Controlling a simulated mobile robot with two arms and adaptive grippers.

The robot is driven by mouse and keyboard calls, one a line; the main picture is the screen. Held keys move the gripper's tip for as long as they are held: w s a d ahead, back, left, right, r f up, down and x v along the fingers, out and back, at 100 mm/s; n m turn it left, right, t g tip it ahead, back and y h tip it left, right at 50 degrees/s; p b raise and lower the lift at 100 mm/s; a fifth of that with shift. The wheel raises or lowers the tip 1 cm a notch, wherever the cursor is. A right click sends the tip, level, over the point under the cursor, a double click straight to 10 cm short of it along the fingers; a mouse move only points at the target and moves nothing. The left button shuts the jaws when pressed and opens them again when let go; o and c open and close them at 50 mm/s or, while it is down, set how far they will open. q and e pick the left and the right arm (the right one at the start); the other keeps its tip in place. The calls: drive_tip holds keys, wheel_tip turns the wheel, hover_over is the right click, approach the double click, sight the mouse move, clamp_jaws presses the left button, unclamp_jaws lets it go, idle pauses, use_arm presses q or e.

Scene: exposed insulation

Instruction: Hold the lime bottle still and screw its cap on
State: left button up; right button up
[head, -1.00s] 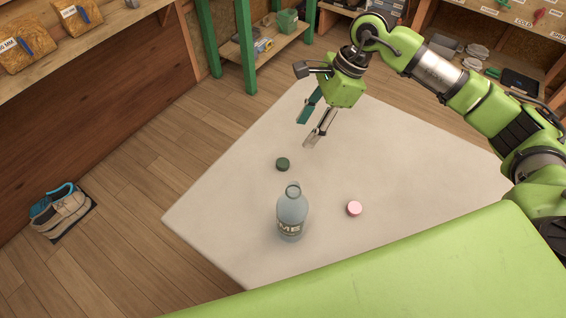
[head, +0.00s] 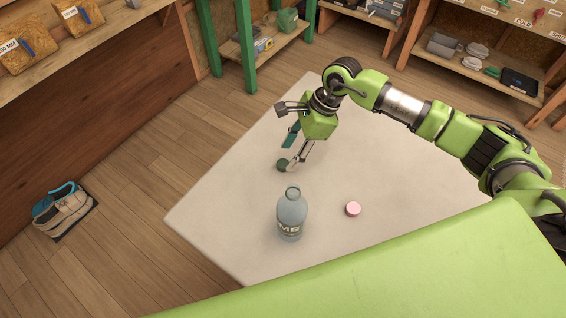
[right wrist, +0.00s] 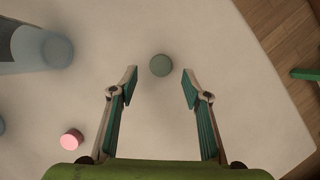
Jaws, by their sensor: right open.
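The lime bottle (head: 291,218) stands upright and uncapped on the pale tabletop, a grey-blue bottle with lettering ending in "ME". It also shows at the upper left of the right wrist view (right wrist: 42,48). A dark green cap (head: 282,165) lies behind the bottle; in the right wrist view the green cap (right wrist: 160,65) sits just beyond and between the fingertips. A pink cap (head: 353,209) lies right of the bottle, and at lower left in the right wrist view (right wrist: 71,139). My right gripper (head: 289,156) is open and empty, close to the green cap. My left gripper is out of view.
The pale table (head: 235,190) is otherwise clear around the caps. Shoes (head: 63,209) lie on the floor at left. Shelves with tools and boxes (head: 480,60) stand at the back, beyond the table. A green-legged rack (head: 245,45) stands behind it.

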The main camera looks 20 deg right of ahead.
sight(283, 163)
drive_tip(key=shift+p+x, duration=0.3)
drive_tip(key=shift+x, duration=1.6)
drive_tip(key=c, duration=0.8)
